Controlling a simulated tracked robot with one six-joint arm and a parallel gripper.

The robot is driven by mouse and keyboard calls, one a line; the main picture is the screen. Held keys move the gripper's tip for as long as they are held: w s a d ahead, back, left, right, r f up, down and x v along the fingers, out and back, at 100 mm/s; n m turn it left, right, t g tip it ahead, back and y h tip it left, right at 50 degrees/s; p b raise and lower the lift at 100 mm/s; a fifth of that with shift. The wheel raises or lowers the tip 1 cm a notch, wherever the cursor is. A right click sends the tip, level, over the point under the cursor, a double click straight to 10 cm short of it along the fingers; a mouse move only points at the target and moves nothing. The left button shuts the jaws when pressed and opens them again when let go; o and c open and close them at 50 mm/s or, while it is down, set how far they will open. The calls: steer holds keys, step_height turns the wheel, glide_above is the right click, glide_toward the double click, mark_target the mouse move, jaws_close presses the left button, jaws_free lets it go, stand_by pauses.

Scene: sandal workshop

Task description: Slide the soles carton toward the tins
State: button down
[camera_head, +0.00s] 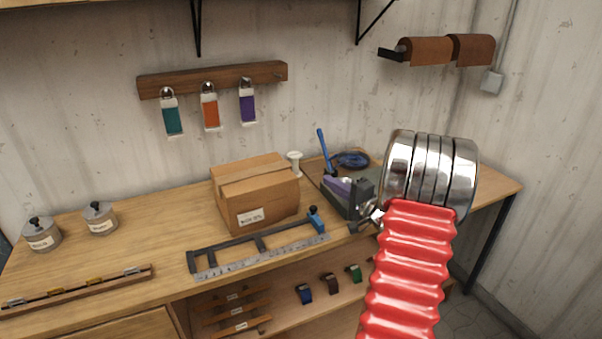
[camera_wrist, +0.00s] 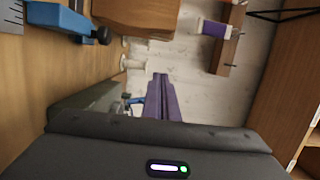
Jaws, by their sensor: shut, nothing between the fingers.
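The soles carton (camera_head: 262,205), a closed brown cardboard box with a white label, stands on the wooden bench in the head view. Part of it shows at the top of the wrist view (camera_wrist: 138,12). Two grey lidded tins, a left one (camera_head: 41,236) and a right one (camera_head: 100,218), stand apart from it at the bench's left. My gripper (camera_head: 330,184) is to the right of the carton, apart from it, low over the bench. Its purple fingers (camera_wrist: 160,82) are together and empty, pointing toward the carton side.
A metal-ruled bar with a blue clamp (camera_head: 262,256) lies just in front of the carton. A white spool (camera_head: 294,160) stands behind its right side. The bench between carton and tins is clear.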

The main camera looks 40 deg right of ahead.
stand_by(0.4)
steer(key=w+a, duration=0.3)
steer(key=w, duration=0.8)
stand_by(0.4)
steer(key=shift+a, duration=0.1)
